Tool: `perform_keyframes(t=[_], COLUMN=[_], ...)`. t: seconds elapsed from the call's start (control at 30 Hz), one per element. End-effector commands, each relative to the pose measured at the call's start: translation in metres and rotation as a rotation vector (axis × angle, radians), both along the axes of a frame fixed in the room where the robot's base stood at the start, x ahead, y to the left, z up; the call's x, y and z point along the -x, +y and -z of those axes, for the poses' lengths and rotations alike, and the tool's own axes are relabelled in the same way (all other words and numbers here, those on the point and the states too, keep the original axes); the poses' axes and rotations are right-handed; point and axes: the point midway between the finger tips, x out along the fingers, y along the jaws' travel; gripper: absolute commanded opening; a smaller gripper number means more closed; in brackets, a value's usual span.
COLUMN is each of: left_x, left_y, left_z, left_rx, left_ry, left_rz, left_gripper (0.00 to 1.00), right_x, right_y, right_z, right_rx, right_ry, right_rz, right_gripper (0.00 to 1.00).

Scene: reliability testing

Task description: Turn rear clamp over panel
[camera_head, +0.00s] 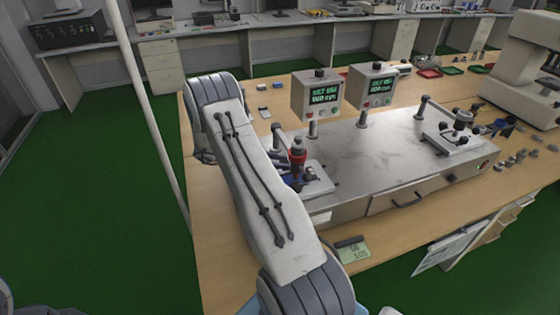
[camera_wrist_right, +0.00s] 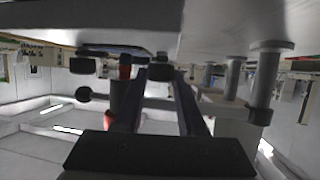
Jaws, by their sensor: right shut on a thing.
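My right gripper (camera_head: 291,181) is low at the near left fixture, partly hidden behind my white arm link. In the right wrist view its two dark fingers (camera_wrist_right: 160,76) close in on a small dark part, which appears to be the rear clamp; its shape is mostly hidden. A part with a red collar (camera_head: 298,156) stands upright beside the fingers; red also shows by the left finger in the wrist view (camera_wrist_right: 125,72). A grey post with a cap (camera_head: 278,129) stands just behind. The pale panel (camera_head: 321,178) lies flat under them, largely covered. My left gripper is not in view.
A steel test bench (camera_head: 372,143) stands on the wooden table (camera_head: 225,250). Two display boxes (camera_head: 317,97) (camera_head: 371,87) rise behind the fixture. A second fixture (camera_head: 455,134) with clamps sits at the right. A microscope-like machine (camera_head: 525,65) stands far right.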

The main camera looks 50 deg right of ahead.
Motion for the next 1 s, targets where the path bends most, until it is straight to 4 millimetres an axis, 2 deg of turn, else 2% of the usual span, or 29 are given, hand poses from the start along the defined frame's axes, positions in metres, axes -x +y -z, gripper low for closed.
perform_keyframes(t=[0.5, 0.7, 1.0], left_x=[0.0, 0.0, 0.0], left_y=[0.0, 0.0, 0.0], left_z=[0.036, 0.047, 0.052], left_rx=[0.0, 0.0, 0.0], left_ry=[0.0, 0.0, 0.0], left_rz=[0.0, 0.0, 0.0], left_gripper=[0.5, 0.5, 0.5], right_x=[-0.004, -0.004, -0.005], right_y=[-0.007, -0.008, -0.008], right_z=[0.004, 0.002, -0.001], right_rx=[0.002, 0.003, 0.004], right_ry=[-0.002, -0.001, 0.0], right_rz=[0.43, 0.524, 0.583], right_gripper=[0.0, 0.0, 0.0])
